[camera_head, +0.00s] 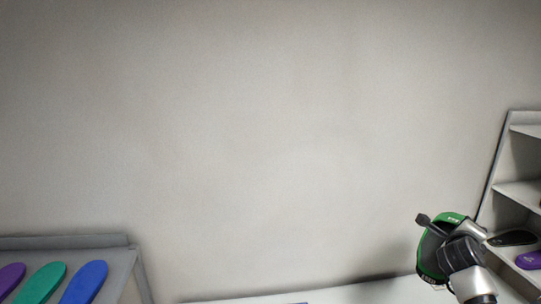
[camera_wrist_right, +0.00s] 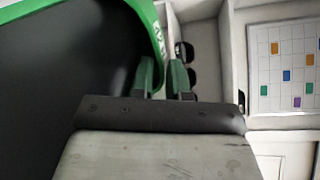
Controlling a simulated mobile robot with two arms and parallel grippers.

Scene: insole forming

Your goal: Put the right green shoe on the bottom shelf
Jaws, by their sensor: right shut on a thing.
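The green shoe (camera_head: 427,262), black inside with a green rim, hangs beside my right gripper (camera_head: 440,226) at the lower right of the head view. In the right wrist view the shoe (camera_wrist_right: 80,75) fills the left side, and my right gripper (camera_wrist_right: 166,80) is shut on its green edge. The shelf (camera_head: 519,190) stands at the right edge of the head view, to the right of the shoe. Its lowest part is cut off by the frame. My left gripper is not in view.
A black item (camera_head: 513,238) and a purple item (camera_head: 529,260) lie on shelf levels. A grey rack (camera_head: 122,262) with purple, green and blue insoles is at lower left. A chart (camera_wrist_right: 283,68) with coloured squares hangs on the right in the wrist view.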

